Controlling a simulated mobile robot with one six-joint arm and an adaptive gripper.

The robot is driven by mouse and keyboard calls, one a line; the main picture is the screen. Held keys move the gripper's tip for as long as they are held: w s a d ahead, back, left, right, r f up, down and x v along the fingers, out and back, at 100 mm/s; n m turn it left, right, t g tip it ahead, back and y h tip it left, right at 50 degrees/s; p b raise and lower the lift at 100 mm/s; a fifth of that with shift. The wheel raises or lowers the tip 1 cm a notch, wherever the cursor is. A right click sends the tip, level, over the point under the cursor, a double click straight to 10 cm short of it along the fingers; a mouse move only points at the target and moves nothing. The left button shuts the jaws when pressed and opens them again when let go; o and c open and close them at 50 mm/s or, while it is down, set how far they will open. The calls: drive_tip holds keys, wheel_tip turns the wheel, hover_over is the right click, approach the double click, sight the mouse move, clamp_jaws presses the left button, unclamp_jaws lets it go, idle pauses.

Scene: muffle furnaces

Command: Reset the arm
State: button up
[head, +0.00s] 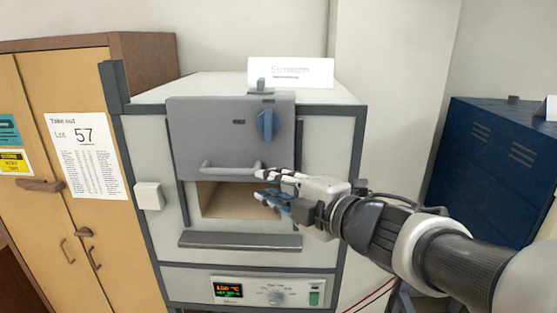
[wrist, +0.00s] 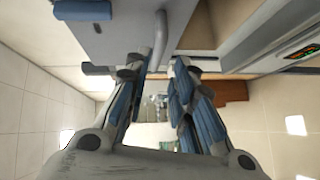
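My gripper (head: 261,184) is at the end of my arm, which reaches in from the lower right in the head view. The gripper is in front of the furnace (head: 333,160), near the right end of the door handle (head: 228,168). I cannot tell whether it touches the handle. The grey furnace door (head: 215,130) is raised, with the chamber opening (head: 222,200) showing below it. The fingers hide the opening's right part.
A grey ledge (head: 240,240) juts out below the opening, above the control panel (head: 275,292). A wooden cabinet (head: 85,85) stands at left and a dark blue cabinet (head: 485,160) at right. A white sign (head: 290,71) stands on the furnace top.

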drive_tip(key=s+d+f+m+h+b, duration=0.3)
drive_tip(key=d+f+m+h+b, duration=0.25)
drive_tip(key=d+f+m, duration=0.3)
drive_tip(key=s+d+f+m+h+b, duration=0.4)
drive_tip(key=d+f+m+h, duration=0.25)
drive_tip(key=d+m, duration=0.2)
drive_tip(key=s+a+f+m+g+y+b, duration=0.1)
drive_tip(key=s+f+m+g+b, duration=0.5)
drive_tip(key=s+f, duration=1.2)
drive_tip(key=shift+s+a+f+m+g+b, duration=0.15)
drive_tip(key=shift+s+a+m+g+b, duration=0.2)
drive_tip(key=shift+m+g, duration=0.45)
